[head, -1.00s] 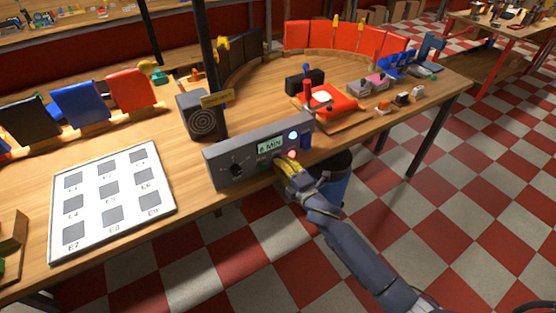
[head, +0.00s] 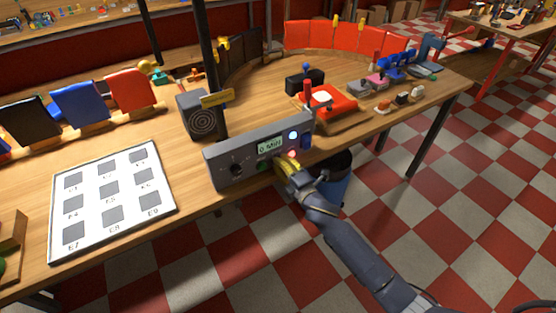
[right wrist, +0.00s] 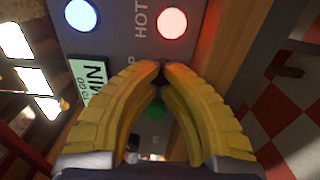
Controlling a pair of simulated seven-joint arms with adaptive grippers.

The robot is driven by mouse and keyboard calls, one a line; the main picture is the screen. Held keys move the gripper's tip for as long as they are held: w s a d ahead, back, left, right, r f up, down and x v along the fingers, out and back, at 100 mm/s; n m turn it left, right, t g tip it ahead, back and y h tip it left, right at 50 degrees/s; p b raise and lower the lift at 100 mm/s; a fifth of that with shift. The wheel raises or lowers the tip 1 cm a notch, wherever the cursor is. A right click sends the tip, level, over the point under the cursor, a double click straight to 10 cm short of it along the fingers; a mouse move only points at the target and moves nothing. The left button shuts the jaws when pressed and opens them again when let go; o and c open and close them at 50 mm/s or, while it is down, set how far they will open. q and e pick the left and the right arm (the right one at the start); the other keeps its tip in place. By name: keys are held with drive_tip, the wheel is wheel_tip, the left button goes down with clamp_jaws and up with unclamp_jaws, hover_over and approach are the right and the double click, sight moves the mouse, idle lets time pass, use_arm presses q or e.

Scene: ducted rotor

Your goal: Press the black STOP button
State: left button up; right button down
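A grey control box (head: 222,172) stands at the table's front edge, with a small lit display (head: 270,147). The display shows MIN lettering in the right wrist view (right wrist: 88,85). My right gripper (head: 283,164) is in front of the box's face, its yellow fingers nearly together at the tips (right wrist: 161,68). A dark spot at the fingertips may be the black STOP button; the fingers mostly hide it, and I cannot tell whether they touch it. A green button (right wrist: 155,109) shows between the fingers. My left gripper is not in view.
A glowing red light (right wrist: 172,23) and a bluish-white light (right wrist: 81,14) are on the panel. A black knob (head: 237,170) is at its left. A white marked board (head: 88,222) lies to the left, and a speaker (head: 201,121) stands behind the box.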

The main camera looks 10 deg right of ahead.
drive_tip(key=v, duration=0.7)
idle(0.6)
idle(0.8)
